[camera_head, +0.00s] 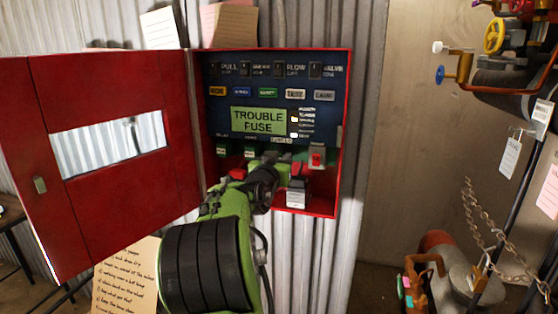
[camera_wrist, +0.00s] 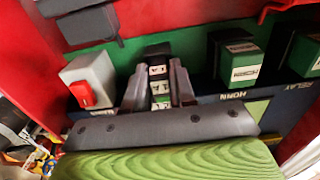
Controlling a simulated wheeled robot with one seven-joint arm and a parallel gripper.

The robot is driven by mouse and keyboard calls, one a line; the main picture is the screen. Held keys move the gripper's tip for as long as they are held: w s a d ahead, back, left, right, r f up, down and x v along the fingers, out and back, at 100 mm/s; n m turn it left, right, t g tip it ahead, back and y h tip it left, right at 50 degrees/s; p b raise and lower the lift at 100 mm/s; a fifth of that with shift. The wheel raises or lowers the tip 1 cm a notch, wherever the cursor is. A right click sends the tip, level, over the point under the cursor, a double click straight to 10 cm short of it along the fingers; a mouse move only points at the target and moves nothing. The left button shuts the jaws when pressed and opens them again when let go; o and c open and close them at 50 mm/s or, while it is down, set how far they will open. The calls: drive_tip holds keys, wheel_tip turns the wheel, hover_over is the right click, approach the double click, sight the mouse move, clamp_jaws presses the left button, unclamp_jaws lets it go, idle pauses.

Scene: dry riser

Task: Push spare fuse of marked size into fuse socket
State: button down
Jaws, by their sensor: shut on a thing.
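My gripper (camera_head: 275,160) reaches into the open red panel box, at the lower edge of the blue panel face. In the wrist view my gripper (camera_wrist: 158,72) has its two dark fingers close together on either side of a narrow piece, which I take to be the fuse; it is mostly hidden. A black socket block (camera_wrist: 157,50) with white and green labels shows between and just beyond the fingertips. I cannot tell how deep the fuse sits in it. The panel display (camera_head: 257,121) reads TROUBLE FUSE.
A grey switch box (camera_wrist: 92,80) with a red rocker stands beside the fingers. Labelled green relay blocks (camera_wrist: 237,62) stand on the other side. A dark holder (camera_head: 298,193) sits at the box bottom. The red door (camera_head: 100,205) hangs open left; pipes and valves stand right.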

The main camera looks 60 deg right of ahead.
drive_tip(key=shift+d, duration=0.15)
drive_tip(key=c, duration=0.8)
unclamp_jaws()
drive_tip(key=shift+c, duration=0.2)
drive_tip(key=s+a, duration=0.2)
drive_tip(key=a, duration=1.3)
drive_tip(key=shift+s+a, duration=0.2)
drive_tip(key=shift+a, duration=0.1)
